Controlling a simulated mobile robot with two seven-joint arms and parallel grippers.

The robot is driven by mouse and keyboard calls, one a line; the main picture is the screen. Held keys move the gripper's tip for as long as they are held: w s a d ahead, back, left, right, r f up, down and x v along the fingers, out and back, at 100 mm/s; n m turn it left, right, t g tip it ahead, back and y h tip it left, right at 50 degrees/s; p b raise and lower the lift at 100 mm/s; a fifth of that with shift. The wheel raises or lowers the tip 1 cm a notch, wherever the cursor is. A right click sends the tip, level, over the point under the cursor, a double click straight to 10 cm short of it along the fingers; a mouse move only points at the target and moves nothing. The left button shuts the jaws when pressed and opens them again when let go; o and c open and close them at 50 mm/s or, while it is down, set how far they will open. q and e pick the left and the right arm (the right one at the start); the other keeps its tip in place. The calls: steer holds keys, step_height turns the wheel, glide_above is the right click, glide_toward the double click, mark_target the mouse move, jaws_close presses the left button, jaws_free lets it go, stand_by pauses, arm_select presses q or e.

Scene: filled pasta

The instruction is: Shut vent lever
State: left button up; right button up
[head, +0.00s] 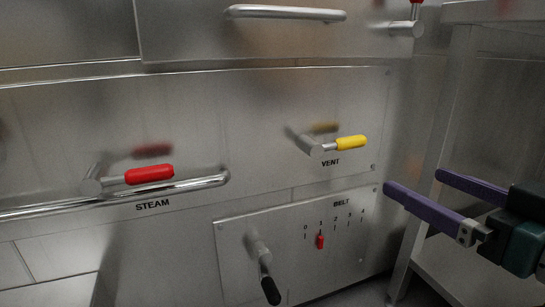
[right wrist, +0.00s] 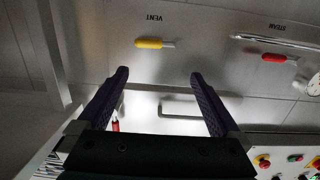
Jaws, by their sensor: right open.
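The vent lever has a yellow handle (head: 351,143) on a metal shaft and points right, roughly level, above the VENT label (head: 330,163) on the steel panel. My right gripper (head: 414,181) is open and empty, to the right of and lower than the yellow handle, and apart from it. In the right wrist view the yellow handle (right wrist: 149,43) shows beyond the two purple fingers of the right gripper (right wrist: 159,75), with nothing between them. My left gripper is not in view.
A red STEAM lever (head: 149,174) sits at left beside a metal rail (head: 195,183). Below are a belt panel (head: 285,240) with a red slider (head: 320,241) and a black-handled lever (head: 269,289). A drawer handle (head: 285,13) is above. A metal frame leg (head: 430,150) stands at right.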

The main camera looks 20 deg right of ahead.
steer(key=w+b, duration=0.4)
steer(key=w, duration=0.4)
steer(key=shift+w+a+f+b, duration=0.25)
steer(key=shift+a+f+b, duration=0.05)
steer(key=shift+f+b, duration=0.1)
